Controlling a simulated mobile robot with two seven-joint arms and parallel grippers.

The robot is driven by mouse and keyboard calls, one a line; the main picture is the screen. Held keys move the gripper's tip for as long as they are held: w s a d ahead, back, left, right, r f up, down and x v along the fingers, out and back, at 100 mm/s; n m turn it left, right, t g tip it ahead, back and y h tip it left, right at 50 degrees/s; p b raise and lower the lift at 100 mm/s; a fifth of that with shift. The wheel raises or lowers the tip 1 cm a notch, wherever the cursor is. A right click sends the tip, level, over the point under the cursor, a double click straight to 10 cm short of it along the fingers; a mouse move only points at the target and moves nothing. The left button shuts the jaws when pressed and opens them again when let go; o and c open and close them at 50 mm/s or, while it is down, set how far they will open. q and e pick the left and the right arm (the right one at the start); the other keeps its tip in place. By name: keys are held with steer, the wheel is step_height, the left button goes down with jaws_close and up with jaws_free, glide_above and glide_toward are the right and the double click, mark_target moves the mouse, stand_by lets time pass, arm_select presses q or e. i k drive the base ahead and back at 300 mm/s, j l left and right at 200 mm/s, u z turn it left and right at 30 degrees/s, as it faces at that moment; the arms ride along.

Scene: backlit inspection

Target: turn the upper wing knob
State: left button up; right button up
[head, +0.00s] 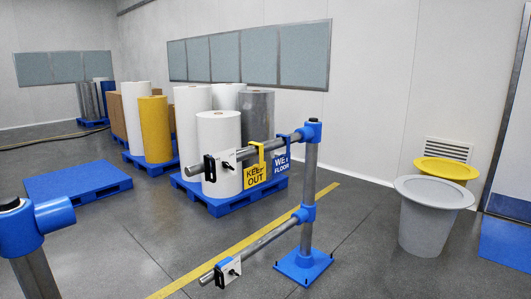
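A metal post (309,185) stands upright on a blue foot plate (303,265) and carries two horizontal tubes. The upper tube (270,150) ends at the left in a pale block with a black upright wing-like part, which appears to be the upper wing knob (210,168). The lower tube (265,240) ends in a similar pale block with a black lower knob (219,277). The knobs' exact shapes are too small to tell. Neither of my grippers is in view, and nothing is touching the upper knob.
Yellow KEEP OUT (254,176) and blue WET FLOOR (282,163) signs hang from the upper tube. Rolls on a blue pallet (215,206) stand behind. A blue-jointed post (35,228) is at front left. A grey bin (430,225) stands right. Floor between is clear.

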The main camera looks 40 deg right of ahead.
mark_target(226, 164)
steer(key=l, duration=0.55)
steer(key=i+l+z, duration=0.15)
steer(key=l, duration=1)
steer(key=l+z, duration=0.1)
steer(key=l, duration=0.45)
steer(key=i+l, duration=0.15)
steer(key=l, duration=0.4)
steer(key=i+l+z, duration=0.15)
steer(key=l, duration=0.4)
steer(key=k, duration=0.05)
